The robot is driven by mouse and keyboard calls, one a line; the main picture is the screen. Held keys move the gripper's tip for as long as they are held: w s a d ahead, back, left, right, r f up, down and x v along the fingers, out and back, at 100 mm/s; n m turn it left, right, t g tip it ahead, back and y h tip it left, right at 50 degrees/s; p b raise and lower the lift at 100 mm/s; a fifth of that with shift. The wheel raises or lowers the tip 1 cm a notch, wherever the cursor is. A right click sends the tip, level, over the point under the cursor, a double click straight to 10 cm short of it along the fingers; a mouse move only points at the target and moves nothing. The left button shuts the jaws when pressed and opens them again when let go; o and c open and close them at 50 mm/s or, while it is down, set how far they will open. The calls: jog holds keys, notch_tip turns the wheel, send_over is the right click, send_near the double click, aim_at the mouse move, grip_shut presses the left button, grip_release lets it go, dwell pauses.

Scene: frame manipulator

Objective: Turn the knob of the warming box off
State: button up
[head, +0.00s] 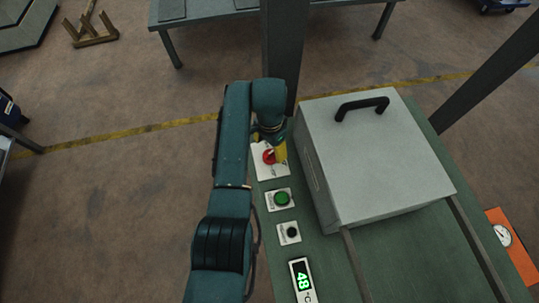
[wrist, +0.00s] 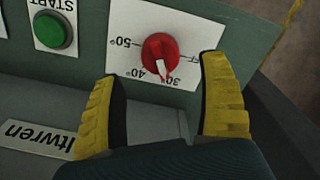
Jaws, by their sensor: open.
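The warming box (head: 375,160) is a grey case with a black handle, standing on a green bench. Its red knob (head: 268,156) sits on a white dial plate left of the case. In the wrist view the knob (wrist: 159,48) has a white pointer aimed down, between the 40° and 30° marks and closer to 30°. A label at the plate's right is partly hidden by a finger. My gripper (head: 280,151) is over the plate, partly covering it. In the wrist view my gripper (wrist: 161,75) is open and empty, its yellow fingers spread below and either side of the knob.
A green START button (head: 282,199), a small black button (head: 291,233) and a display (head: 302,281) reading 48 °C line the bench edge. A dark post (head: 284,45) rises just behind the dial plate. An orange panel with a gauge (head: 503,236) is at right.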

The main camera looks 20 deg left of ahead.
aim_at(270, 153)
notch_tip(270, 153, down, 5)
jog(key=shift+f+b, duration=0.1)
jog(key=shift+b, duration=0.4)
jog(key=c, duration=1.2)
jog(key=shift+n, duration=0.4)
jog(key=n+p, duration=0.1)
jog(key=n, duration=0.4)
jog(key=shift+n, duration=0.3)
jog(key=n, duration=0.5)
jog(key=shift+n+p, duration=0.3)
jog(key=shift+p, duration=0.1)
